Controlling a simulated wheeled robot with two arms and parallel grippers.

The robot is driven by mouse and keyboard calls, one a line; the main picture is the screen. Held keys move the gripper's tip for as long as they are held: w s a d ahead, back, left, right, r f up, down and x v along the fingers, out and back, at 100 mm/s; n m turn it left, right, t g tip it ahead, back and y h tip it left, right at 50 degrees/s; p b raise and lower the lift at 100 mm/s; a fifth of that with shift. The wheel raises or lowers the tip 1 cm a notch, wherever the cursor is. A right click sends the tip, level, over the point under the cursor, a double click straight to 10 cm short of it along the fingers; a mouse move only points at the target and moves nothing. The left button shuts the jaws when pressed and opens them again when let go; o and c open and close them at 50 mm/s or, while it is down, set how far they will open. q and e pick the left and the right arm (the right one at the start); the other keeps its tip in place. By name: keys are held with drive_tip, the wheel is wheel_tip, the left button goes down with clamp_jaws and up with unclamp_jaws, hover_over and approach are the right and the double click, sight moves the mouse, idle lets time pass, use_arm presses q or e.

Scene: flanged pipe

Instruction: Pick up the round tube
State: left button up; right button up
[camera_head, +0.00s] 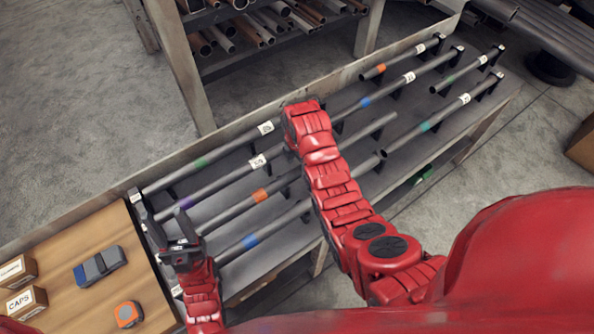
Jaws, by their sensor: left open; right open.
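Several long grey round tubes lie side by side on a grey rack table (300,254). They carry coloured bands: a green-banded tube (225,150), a purple-banded tube (222,183), an orange-banded tube (235,210) and a blue-banded tube (275,228). I cannot tell which one the task means. My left gripper (163,222) is black, open and empty, over the left ends of the purple- and orange-banded tubes. I cannot tell whether it touches any tube. My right arm reaches across the middle of the rack and covers parts of the tubes. Its gripper is hidden.
More banded tubes rest on black supports (398,92) at the rack's right. A wooden bench (75,240) at left holds a blue-grey tool (100,266), an orange tape measure (128,314) and a caps box (26,302). A pipe shelf (290,47) stands behind.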

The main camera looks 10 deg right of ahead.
drive_tip(key=shift+f+p, duration=0.45)
drive_tip(key=shift+f, duration=1)
clamp_jaws()
drive_tip(key=shift+w, duration=0.1)
